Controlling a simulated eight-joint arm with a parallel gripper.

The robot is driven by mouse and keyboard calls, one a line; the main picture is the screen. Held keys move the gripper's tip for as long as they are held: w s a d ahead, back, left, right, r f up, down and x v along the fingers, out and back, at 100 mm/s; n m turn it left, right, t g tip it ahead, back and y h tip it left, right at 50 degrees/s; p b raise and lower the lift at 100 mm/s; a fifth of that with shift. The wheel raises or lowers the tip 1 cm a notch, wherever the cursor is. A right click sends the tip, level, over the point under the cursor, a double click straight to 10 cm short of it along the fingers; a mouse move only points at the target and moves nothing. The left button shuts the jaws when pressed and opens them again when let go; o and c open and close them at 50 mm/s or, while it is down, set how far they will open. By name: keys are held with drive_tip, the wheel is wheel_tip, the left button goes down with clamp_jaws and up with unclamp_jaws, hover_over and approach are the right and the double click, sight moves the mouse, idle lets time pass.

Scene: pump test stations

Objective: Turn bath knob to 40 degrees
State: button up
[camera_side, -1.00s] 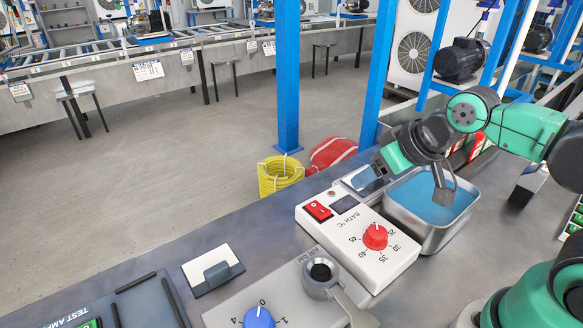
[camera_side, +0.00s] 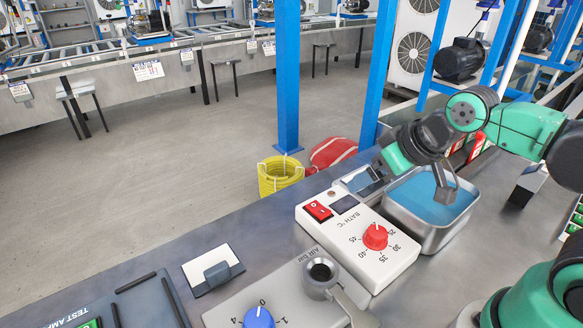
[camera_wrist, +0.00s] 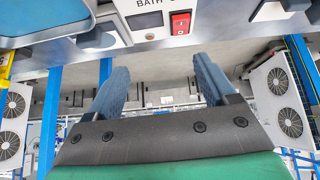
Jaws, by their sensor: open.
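The bath knob (camera_side: 375,237) is a red dial with a white pointer mark, on a white control box (camera_side: 352,268) labelled BATH °C. Its scale shows 25, 30, 35, 40 and 45. The pointer faces the back of the picture, away from the 35 and 40 marks. My gripper (camera_side: 367,181) is behind the box, beside the bath and apart from the knob. In the wrist view my gripper (camera_wrist: 160,82) has its two blue fingers wide apart with nothing between them. That view shows the box's red switch (camera_wrist: 181,22) and display (camera_wrist: 145,20); the knob is out of sight.
A steel bath of blue water (camera_side: 433,200) stands right of the box. In front are an air panel with a grey lever valve (camera_side: 320,275) and a blue knob (camera_side: 258,318). A white card holder (camera_side: 212,270) stands to the left. Space above the box is clear.

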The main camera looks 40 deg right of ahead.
sight(378, 232)
drive_tip(key=n+g, duration=0.1)
drive_tip(key=n, duration=0.2)
drive_tip(key=f+n+g, duration=0.1)
drive_tip(key=n, duration=0.3)
drive_tip(key=s+n, duration=0.1)
drive_tip(key=n, duration=0.2)
drive_tip(key=shift+s+f+n+g, duration=0.1)
drive_tip(key=shift+f+n+g, duration=0.2)
drive_tip(key=shift+f+g, duration=0.1)
drive_tip(key=n, duration=0.2)
drive_tip(key=n+g, duration=0.1)
drive_tip(key=shift+s+f, duration=0.2)
drive_tip(key=shift+s, duration=0.05)
drive_tip(key=n, duration=0.3)
drive_tip(key=shift+s+f+n+g, duration=0.25)
drive_tip(key=shift+n+g, duration=0.05)
drive_tip(key=shift+g, duration=0.1)
drive_tip(key=n, duration=0.2)
drive_tip(key=shift+s+f+n+g, duration=0.2)
drive_tip(key=shift+n+g, duration=0.1)
drive_tip(key=shift+g, duration=0.1)
drive_tip(key=n, duration=0.2)
drive_tip(key=n+g, duration=0.1)
drive_tip(key=n, duration=0.1)
drive_tip(key=shift+s+a+f, duration=0.1)
drive_tip(key=shift+s+f, duration=0.05)
drive_tip(key=shift+s, duration=0.25)
drive_tip(key=shift+n, duration=0.3)
drive_tip(key=shift+w+f, duration=0.15)
drive_tip(key=shift+f, duration=2.65)
